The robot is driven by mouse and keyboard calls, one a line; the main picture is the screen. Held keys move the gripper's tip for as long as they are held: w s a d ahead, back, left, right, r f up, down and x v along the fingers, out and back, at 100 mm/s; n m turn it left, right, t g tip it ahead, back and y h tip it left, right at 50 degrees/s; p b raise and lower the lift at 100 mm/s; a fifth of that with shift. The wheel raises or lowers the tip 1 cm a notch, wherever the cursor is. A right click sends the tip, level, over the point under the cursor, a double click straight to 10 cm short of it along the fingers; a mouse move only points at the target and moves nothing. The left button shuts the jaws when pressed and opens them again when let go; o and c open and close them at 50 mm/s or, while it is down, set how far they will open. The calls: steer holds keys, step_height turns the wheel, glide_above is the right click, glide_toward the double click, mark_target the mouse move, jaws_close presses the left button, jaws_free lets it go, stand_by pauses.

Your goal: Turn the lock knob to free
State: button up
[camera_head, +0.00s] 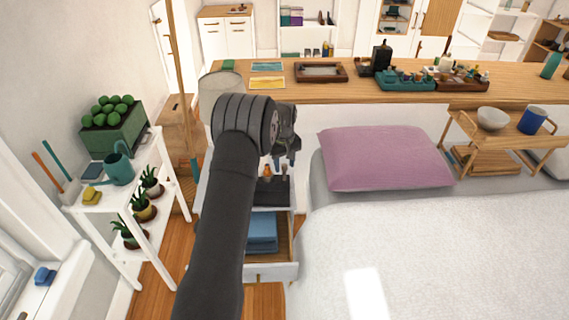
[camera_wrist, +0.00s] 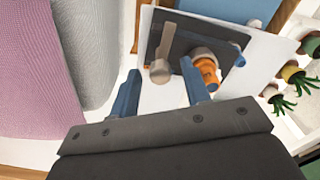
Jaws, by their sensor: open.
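A dark panel (camera_wrist: 182,32) lies on the white top of a bedside cabinet. In the wrist view it carries a tan knob with a long bar (camera_wrist: 163,55), a rounded grey-beige knob (camera_wrist: 198,55), an orange part (camera_wrist: 207,70) and a blue part (camera_wrist: 238,55). Which of these is the lock knob I cannot tell. My gripper (camera_wrist: 161,74) is open, its two blue fingers apart on either side of the tan bar's near end, with no clear contact. In the head view my gripper (camera_head: 286,155) hangs above the dark panel (camera_head: 270,190), partly hiding it.
Below the panel a drawer (camera_head: 281,270) stands open with folded blue cloth (camera_head: 262,232). A bed with a pink pillow (camera_head: 385,157) is to the right. A white plant shelf (camera_head: 105,215) is to the left. A lamp (camera_head: 215,92) stands behind my arm.

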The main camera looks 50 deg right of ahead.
mark_target(284, 165)
step_height(284, 165, up, 18)
steer(key=shift+f, duration=0.25)
steer(key=shift+a+f, duration=0.1)
steer(key=shift+f, duration=0.05)
step_height(284, 165, down, 17)
steer(key=shift+f, duration=0.15)
stand_by(0.6)
